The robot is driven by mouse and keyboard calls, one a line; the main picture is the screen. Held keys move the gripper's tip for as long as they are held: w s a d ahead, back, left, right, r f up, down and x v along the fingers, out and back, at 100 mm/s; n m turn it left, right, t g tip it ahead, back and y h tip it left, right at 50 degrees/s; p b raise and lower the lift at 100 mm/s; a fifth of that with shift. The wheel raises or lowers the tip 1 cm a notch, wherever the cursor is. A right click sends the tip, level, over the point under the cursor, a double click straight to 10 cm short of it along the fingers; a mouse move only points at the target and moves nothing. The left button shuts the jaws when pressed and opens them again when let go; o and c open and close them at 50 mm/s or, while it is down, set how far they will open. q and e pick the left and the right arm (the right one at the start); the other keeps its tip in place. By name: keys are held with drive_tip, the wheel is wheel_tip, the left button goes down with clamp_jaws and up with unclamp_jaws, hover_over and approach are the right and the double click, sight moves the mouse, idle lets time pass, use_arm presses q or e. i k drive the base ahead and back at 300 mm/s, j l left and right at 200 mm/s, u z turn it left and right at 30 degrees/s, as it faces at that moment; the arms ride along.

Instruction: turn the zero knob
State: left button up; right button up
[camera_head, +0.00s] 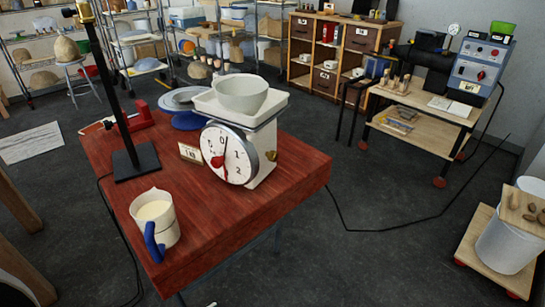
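A white kitchen scale (263,136) stands on the red-brown wooden table (290,190). Its round dial (237,165) faces me and carries the figures 0, 1 and 2, with a red pointer part left of centre. I cannot read the exact pointer position. A white bowl (241,93) sits in the tray on top of the scale. A small dark knob (271,155) shows at the right side of the dial housing; I cannot tell for sure that it is the zero knob. Neither of my grippers is in view.
A cream jug with a blue handle (155,219) stands at the near left table edge. A dark stand (136,160) rises behind it. A small "1 kg" card (190,153) is left of the scale. The table's right front is clear.

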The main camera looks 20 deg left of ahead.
sight(272, 155)
drive_tip(key=i+l+u, duration=0.15)
drive_tip(key=u, duration=0.35)
drive_tip(key=l+u, duration=0.25)
drive_tip(key=u, duration=0.2)
drive_tip(key=i+l+u, duration=0.2)
drive_tip(key=l, duration=0.3)
drive_tip(key=l+u, duration=0.2)
drive_tip(key=l, duration=0.3)
drive_tip(key=l+u, duration=0.15)
drive_tip(key=l, duration=0.85)
drive_tip(key=i, duration=0.05)
